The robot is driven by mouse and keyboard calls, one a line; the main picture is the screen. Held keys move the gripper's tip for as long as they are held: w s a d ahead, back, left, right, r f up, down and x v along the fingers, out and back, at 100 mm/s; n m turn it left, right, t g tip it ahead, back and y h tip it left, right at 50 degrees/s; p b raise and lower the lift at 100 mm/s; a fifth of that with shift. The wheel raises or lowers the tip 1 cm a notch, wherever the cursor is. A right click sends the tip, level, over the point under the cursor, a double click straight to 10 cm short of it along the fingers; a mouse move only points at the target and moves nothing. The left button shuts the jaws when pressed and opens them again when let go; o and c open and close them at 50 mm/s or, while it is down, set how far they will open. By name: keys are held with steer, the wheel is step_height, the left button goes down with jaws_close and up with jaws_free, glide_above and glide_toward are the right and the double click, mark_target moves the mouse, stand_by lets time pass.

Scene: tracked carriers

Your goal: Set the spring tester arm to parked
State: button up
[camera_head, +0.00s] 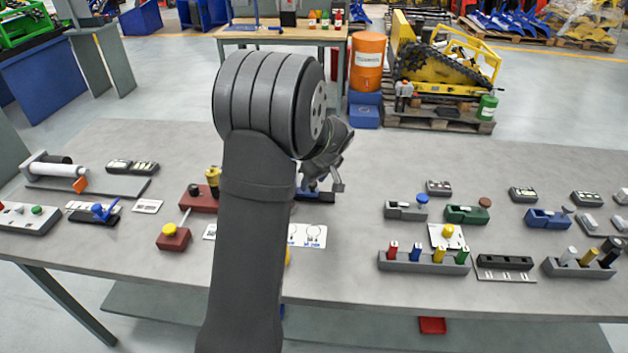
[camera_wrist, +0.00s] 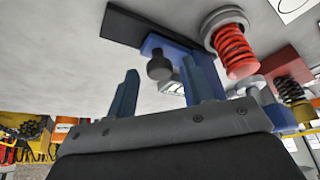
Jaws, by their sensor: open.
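The spring tester appears to be the blue device (camera_wrist: 155,41) with a black base plate (camera_wrist: 122,24), a black knob (camera_wrist: 160,67) and a red coil spring (camera_wrist: 236,52) in the wrist view. In the head view only part of its dark blue base (camera_head: 318,196) shows; my arm hides the rest. My gripper (camera_wrist: 158,74) is open, its two blue fingers on either side of the black knob in the picture. I cannot tell whether they touch it. In the head view my gripper (camera_head: 328,178) is just above the device, largely hidden by my wrist.
A maroon device (camera_head: 198,203) with a yellow-topped part stands left of my arm; its maroon body (camera_wrist: 284,66) and dark spring show in the wrist view. A red box with a yellow knob (camera_head: 172,236) sits in front.

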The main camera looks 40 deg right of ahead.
steer(key=shift+c, duration=0.5)
jaws_close()
steer(key=s+d, duration=0.7)
steer(key=shift+s+d, duration=0.2)
steer(key=shift+d, duration=0.05)
steer(key=shift+o, duration=0.5)
jaws_free()
steer(key=v, duration=1.7)
steer(key=shift+s+r, duration=0.15)
